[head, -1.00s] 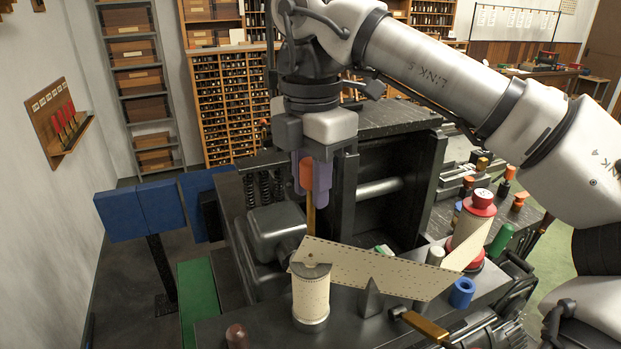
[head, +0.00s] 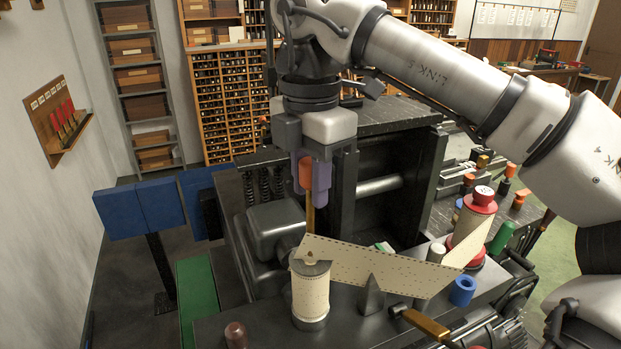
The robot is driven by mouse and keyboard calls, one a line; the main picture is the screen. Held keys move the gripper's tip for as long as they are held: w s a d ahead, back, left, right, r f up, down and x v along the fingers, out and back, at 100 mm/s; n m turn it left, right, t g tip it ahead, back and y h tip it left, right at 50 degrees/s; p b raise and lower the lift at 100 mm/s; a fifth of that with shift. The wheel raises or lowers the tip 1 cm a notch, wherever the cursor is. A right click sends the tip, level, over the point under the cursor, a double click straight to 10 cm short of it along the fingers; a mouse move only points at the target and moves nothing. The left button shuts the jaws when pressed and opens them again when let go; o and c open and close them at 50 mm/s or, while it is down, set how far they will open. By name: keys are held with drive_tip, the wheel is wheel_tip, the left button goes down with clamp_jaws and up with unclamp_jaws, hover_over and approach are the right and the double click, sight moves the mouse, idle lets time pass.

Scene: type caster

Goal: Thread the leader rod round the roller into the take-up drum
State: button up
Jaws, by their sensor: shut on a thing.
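My gripper (head: 311,180) has purple fingers and is shut on the orange grip (head: 305,173) of an upright rod. The rod's brass-coloured shaft (head: 310,216) hangs below the fingers, and its lower end is hidden behind a perforated cream strip (head: 345,263). The strip runs right past a dark pointed post (head: 372,297) and bends back toward a red-capped spool (head: 476,215). A cream perforated cylinder (head: 310,295) stands in front of the strip's left end. I cannot tell whether this cylinder is the roller or the take-up drum, nor whether the strip touches it.
A blue hollow cylinder (head: 462,291), a green cylinder (head: 502,236) and a white one (head: 436,252) stand at the right. A dark red knob (head: 236,334) is at front left. The dark machine frame (head: 430,180) rises behind and right of my gripper.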

sight(311, 256)
drive_tip(key=shift+f+b, duration=4.35)
drive_tip(key=shift+f, duration=1.25)
drive_tip(key=o, duration=1.1)
drive_tip(key=shift+c, duration=0.2)
drive_tip(key=shift+r, duration=0.1)
drive_tip(key=shift+r+p, duration=2.4)
drive_tip(key=shift+r, duration=0.6)
drive_tip(key=shift+f, duration=0.1)
